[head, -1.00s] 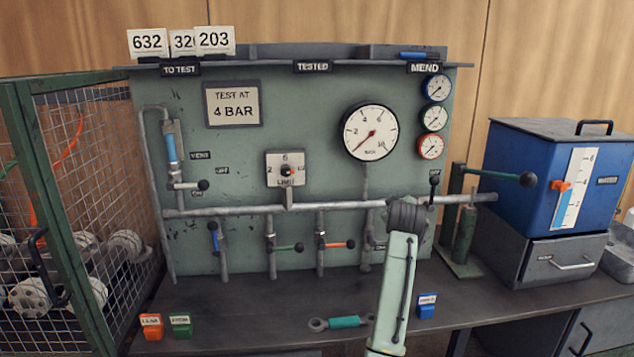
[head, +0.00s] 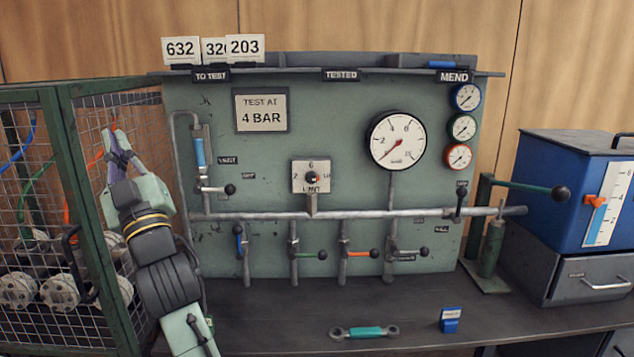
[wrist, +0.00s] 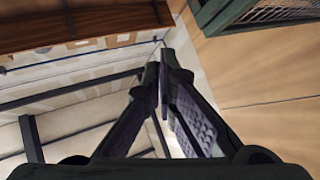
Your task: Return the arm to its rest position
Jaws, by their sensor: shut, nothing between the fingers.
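My gripper (head: 116,143) is in the left of the head view, raised at the end of my arm in front of the green mesh cage. Its fingers point up and away from the bench. In the wrist view my gripper (wrist: 165,60) has its two fingers meeting at the tips, with nothing between them. Beyond the fingers the wrist view shows wall and ceiling parts, no bench.
The mesh cage (head: 65,130) stands at the left, close behind my gripper. The green test panel (head: 300,140) with its pipe (head: 360,214) and levers is to the right.

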